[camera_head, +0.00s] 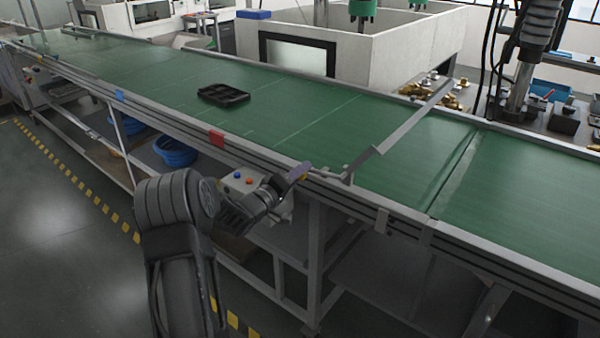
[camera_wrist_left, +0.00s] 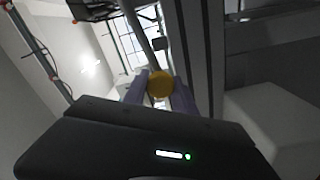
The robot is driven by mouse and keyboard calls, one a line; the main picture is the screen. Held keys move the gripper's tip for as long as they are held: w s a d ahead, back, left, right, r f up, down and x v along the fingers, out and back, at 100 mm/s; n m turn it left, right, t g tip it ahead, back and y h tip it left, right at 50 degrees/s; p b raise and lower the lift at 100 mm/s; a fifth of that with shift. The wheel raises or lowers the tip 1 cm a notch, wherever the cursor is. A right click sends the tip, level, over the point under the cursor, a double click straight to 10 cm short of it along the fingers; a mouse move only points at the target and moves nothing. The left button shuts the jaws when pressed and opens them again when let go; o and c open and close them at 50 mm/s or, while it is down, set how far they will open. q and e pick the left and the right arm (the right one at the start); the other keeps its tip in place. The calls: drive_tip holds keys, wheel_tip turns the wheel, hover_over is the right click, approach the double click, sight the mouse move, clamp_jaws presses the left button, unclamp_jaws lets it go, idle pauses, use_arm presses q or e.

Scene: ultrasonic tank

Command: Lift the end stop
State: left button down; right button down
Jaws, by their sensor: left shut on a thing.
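The end stop (camera_head: 412,122) is a thin grey metal bar that runs across the green belt, from the far rail to a bent lever at the near rail. I cannot tell how far it stands above the belt. My left gripper (camera_head: 302,172) is at the near rail, at the lever's end. In the left wrist view the fingers (camera_wrist_left: 159,92) are shut on a round yellow knob (camera_wrist_left: 159,83), with a grey rod running up behind it. In the head view the knob is mostly hidden by the fingers. My right gripper is not in view.
A black tray (camera_head: 223,95) lies on the conveyor belt (camera_head: 300,85) left of the end stop. A red marker (camera_head: 217,138) is on the near rail. A control box (camera_head: 243,181) with coloured buttons sits below the rail, close to my left wrist. Brass parts (camera_head: 455,101) lie beyond the far rail.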

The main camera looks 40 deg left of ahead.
use_arm(q)
drive_tip(key=shift+s+f, duration=0.1)
drive_tip(key=shift+f, duration=0.15)
drive_tip(key=c, duration=1.3)
unclamp_jaws()
drive_tip(key=shift+o, duration=1.3)
drive_tip(key=shift+r, duration=0.1)
drive_tip(key=s+b, duration=0.1)
drive_tip(key=s, duration=0.6)
drive_tip(key=shift+s, duration=0.35)
drive_tip(key=shift+d, duration=0.1)
